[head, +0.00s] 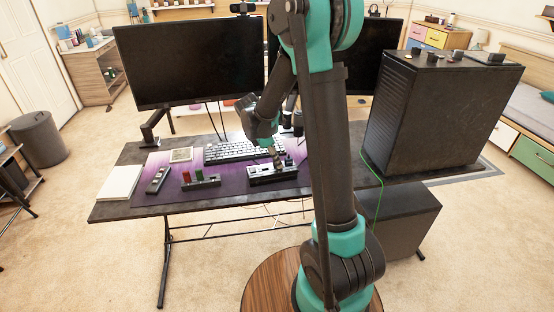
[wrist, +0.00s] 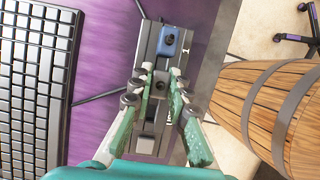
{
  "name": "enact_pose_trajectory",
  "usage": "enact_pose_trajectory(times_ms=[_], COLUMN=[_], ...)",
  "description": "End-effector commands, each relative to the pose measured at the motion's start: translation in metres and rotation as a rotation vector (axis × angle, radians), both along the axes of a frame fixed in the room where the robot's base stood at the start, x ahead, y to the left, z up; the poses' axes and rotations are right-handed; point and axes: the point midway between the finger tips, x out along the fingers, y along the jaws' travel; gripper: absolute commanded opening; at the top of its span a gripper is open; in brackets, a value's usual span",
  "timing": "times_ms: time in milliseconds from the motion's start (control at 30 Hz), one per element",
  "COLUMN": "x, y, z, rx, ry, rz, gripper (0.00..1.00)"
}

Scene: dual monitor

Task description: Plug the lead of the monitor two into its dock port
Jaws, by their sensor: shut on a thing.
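The dock (head: 262,175) is a grey and black block near the front of the desk mat. In the wrist view the dock (wrist: 136,75) runs up the picture, with small white markings on its face. A blue plug-like piece (wrist: 169,41) with a dark round hole sits at its upper end. My gripper (wrist: 161,82) is over the dock, its teal-backed fingers shut on a grey plug (wrist: 160,86) with a dark hole. The plug's lower end is hidden, so I cannot tell whether it is seated. In the head view my gripper (head: 275,158) is just above the dock.
A keyboard (head: 230,150) lies behind the dock. A strip with red and green pieces (head: 200,181), a black remote (head: 157,180) and a white pad (head: 120,183) lie to the left. A large black tower (head: 425,115) stands right. Two monitors, one at left (head: 190,62), stand behind.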

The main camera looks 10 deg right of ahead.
Motion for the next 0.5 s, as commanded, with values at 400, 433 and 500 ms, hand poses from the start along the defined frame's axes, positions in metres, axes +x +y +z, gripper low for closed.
enact_pose_trajectory(times_ms=[400, 433, 500], x=[-0.0002, -0.0002, -0.0002], y=[-0.0001, -0.0001, 0.0000], z=[-0.0028, -0.0028, -0.0027], rx=[0.000, 0.000, 0.000], ry=[0.000, 0.000, 0.000], rz=[0.000, 0.000, 0.000], gripper=[0.41, 0.41, 0.41])
